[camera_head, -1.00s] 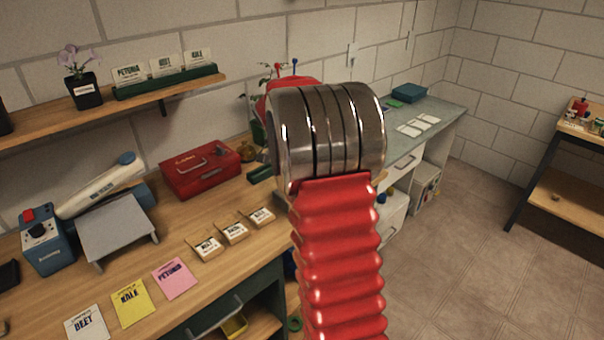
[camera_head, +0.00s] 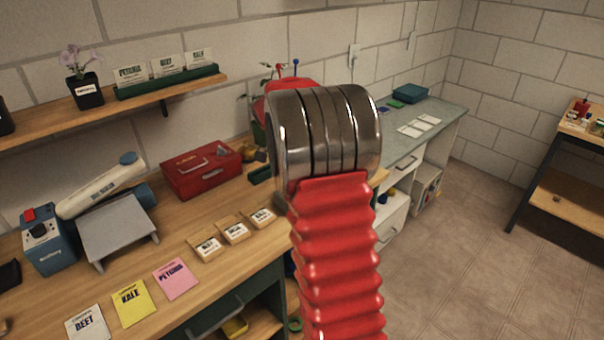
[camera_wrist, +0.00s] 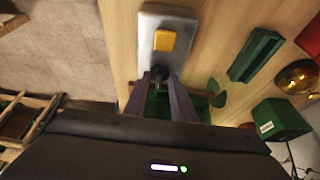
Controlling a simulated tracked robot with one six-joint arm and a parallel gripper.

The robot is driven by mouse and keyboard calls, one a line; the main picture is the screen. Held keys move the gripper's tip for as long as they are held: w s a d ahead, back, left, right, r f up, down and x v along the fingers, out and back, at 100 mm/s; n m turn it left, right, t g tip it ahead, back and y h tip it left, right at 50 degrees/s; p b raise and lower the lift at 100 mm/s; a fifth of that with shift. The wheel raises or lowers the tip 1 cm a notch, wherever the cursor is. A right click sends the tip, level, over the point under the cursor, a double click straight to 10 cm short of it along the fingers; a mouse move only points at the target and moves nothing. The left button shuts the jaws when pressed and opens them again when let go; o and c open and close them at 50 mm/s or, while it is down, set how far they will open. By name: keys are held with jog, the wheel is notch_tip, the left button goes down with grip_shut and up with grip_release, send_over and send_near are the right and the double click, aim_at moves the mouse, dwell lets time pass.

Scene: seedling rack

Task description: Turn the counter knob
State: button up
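In the wrist view a grey box (camera_wrist: 151,25) with a yellow square button (camera_wrist: 164,40) lies on the wooden bench top. A small dark knob (camera_wrist: 158,71) shows at its near end. My gripper (camera_wrist: 160,80) reaches to this knob with one finger on each side. The fingers are apart, but I cannot tell whether they press on the knob. In the head view my red arm hides my gripper and this box. A blue device (camera_head: 48,250) with a black knob (camera_head: 39,231) and a red switch stands at the far left of the bench, away from my arm.
A green block (camera_wrist: 256,54), a dark green box (camera_wrist: 279,120) and a brass round thing (camera_wrist: 298,77) lie right of my gripper. The bench edge and floor are at left.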

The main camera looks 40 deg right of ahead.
jog(key=shift+s+f, duration=0.15)
jog(key=shift+f, duration=0.05)
jog(key=shift+a+r, duration=0.1)
jog(key=shift+r, duration=0.25)
jog(key=v, duration=1.3)
jog(key=shift+a+f, duration=0.1)
